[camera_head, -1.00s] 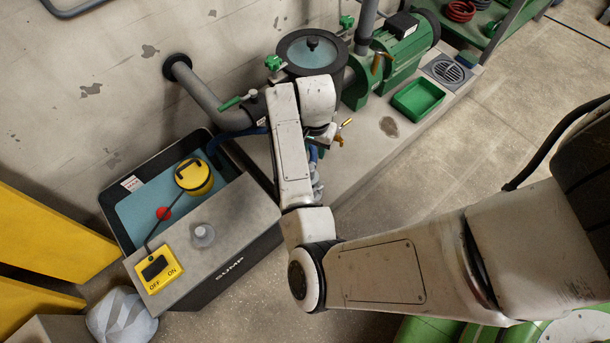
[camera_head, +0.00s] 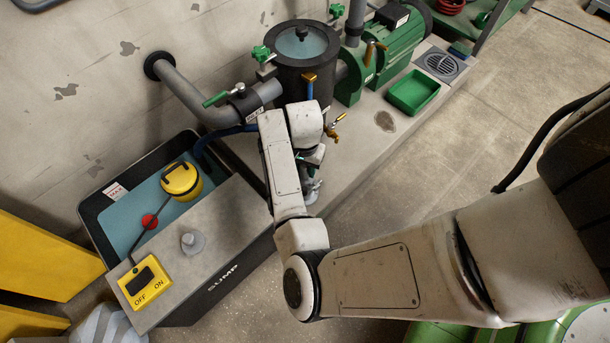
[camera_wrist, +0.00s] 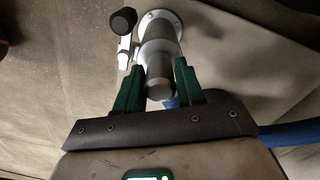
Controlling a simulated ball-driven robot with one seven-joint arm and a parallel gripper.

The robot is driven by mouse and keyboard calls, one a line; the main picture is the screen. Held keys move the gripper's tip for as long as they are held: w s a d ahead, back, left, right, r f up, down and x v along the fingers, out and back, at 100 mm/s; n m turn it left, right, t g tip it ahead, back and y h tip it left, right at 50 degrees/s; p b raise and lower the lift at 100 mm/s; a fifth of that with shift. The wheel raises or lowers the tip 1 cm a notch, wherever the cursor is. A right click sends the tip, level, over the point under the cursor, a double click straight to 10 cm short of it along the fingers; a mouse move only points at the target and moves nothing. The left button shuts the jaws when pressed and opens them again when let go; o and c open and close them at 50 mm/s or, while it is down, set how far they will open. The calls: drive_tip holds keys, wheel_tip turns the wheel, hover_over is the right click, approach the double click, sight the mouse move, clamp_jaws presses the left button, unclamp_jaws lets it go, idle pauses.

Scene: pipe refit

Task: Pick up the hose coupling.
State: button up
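The hose coupling seems to be the grey cylinder (camera_wrist: 158,80) in the wrist view, its near end facing the camera. Beyond it is a pale round flange (camera_wrist: 172,20). My gripper (camera_wrist: 158,66) has its two green fingers on either side of the cylinder with narrow gaps; contact is not clear. In the head view my gripper (camera_head: 310,160) is small and partly hidden by my arm, just above silvery fittings (camera_head: 311,192) at the plinth's near edge. I cannot make out the coupling separately there.
A lever with a black knob (camera_wrist: 122,21) stands close beside the cylinder. A blue hose (camera_wrist: 290,134) passes at the right. The dark strainer pot (camera_head: 300,78), brass-handled valve (camera_head: 335,127) and green pump (camera_head: 400,42) stand behind my gripper. The sump (camera_head: 225,245) is at left.

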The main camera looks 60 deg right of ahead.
drive_tip(key=shift+f, duration=0.95)
drive_tip(key=shift+r, duration=0.1)
clamp_jaws()
